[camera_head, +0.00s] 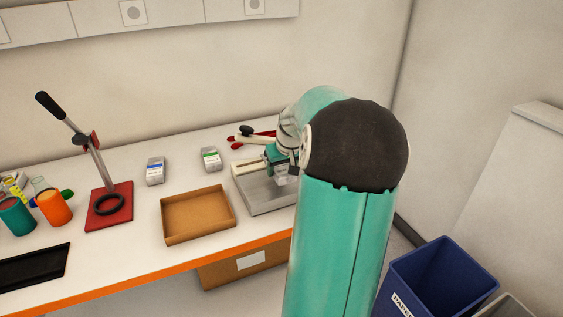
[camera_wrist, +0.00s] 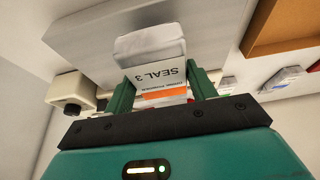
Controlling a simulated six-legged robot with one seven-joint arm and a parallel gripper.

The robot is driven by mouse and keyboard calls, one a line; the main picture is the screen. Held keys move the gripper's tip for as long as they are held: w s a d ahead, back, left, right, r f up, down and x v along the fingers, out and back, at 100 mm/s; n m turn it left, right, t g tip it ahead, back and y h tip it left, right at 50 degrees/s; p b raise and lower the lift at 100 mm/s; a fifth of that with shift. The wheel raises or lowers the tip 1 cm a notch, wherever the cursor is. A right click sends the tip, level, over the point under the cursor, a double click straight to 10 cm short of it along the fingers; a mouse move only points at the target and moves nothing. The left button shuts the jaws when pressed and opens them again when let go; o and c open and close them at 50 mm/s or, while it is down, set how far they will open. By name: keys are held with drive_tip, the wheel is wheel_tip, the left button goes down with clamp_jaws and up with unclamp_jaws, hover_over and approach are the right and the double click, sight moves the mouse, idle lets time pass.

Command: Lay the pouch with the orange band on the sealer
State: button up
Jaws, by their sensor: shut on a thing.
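In the head view my gripper (camera_head: 277,156) is over the grey sealer (camera_head: 262,200), and my arm covers part of both. The sealer also shows in the wrist view as a grey slab (camera_wrist: 85,35) beyond the pouch. I cannot tell whether the pouch touches it.
A cardboard tray (camera_head: 197,238) stands left of the sealer. A blue-banded pouch (camera_head: 155,171) and a green-banded pouch (camera_head: 210,159) lie behind it. A red-based lever press (camera_head: 108,212) stands further left. Red-handled items (camera_head: 262,134) lie behind the sealer.

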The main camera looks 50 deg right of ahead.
sight(276, 168)
drive_tip(key=shift+f, duration=0.65)
drive_tip(key=shift+w+d+f, duration=0.1)
drive_tip(key=shift+w+f, duration=0.05)
drive_tip(key=shift+f, duration=0.35)
drive_tip(key=shift+w+d+f, duration=0.1)
drive_tip(key=shift+w+d, duration=0.45)
drive_tip(key=shift+w, duration=0.4)
drive_tip(key=shift+w+d+f, duration=0.1)
drive_tip(key=shift+w+d, duration=0.45)
drive_tip(key=shift+w, duration=0.35)
drive_tip(key=shift+w+d, duration=0.1)
drive_tip(key=shift+w, duration=0.1)
drive_tip(key=shift+f, duration=0.7)
drive_tip(key=o, duration=1.1)
drive_tip(key=shift+s, duration=0.1)
